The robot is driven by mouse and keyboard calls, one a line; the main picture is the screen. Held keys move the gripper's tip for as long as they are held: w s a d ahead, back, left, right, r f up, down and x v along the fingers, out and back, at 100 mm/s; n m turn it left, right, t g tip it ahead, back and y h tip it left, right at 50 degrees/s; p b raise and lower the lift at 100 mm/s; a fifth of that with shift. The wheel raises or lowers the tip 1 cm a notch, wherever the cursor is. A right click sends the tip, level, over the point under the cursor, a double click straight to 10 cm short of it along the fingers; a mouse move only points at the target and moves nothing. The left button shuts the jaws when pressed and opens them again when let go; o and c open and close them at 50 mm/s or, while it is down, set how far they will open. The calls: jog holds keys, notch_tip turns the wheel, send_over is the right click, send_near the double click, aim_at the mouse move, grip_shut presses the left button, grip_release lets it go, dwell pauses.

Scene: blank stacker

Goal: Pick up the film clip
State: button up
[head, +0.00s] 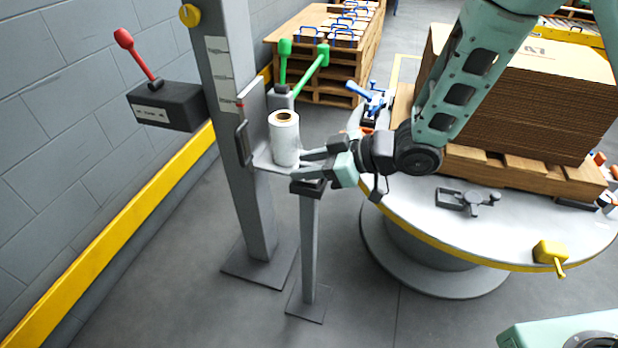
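My gripper (303,163) reaches in from the right, at the top of a thin grey post, in front of a white film roll (285,140). Its two grey fingers look spread, with a gap between them. A small dark block (308,187) sits on the post top, just below the fingers. I cannot tell whether this is the film clip or its holder, or whether the fingers touch it. A dark grey clamp-like piece (467,200) lies on the round turntable (440,235), well to the right of my gripper.
The roll stands on a carriage on a tall grey mast (235,120). A dark box with a red-knobbed lever (165,105) is at the left. Green-knobbed levers (300,68) stand behind the roll. A cardboard stack (530,100) on a pallet fills the turntable's back. Floor in front is clear.

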grip_shut()
jog(key=shift+r, duration=0.1)
